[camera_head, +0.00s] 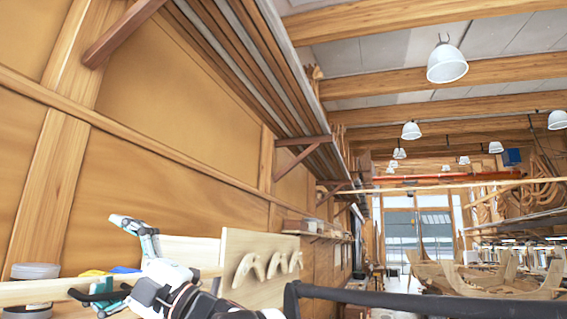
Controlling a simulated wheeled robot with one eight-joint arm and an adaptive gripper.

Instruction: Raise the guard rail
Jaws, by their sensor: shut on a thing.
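A pale wooden rail (40,291) runs level along the lower left, in front of tins and coloured items; I take it to be the guard rail. My gripper (103,292), with teal and black parts, is at this rail, low on the left. A dark finger lies across the rail's front, and the jaws are shut on it. A teal and grey part of my gripper sticks up above the rail. My white and black arm comes in from the bottom and hides part of the rail. The exact contact is too small to make out.
Grey tins (35,271) stand behind the rail, with yellow and blue items (95,272) beside them. A wooden panel with curved pieces (262,262) stands right of my arm. A dark bar (430,298) crosses the lower right foreground. Overhead racks (250,60) line the left wall.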

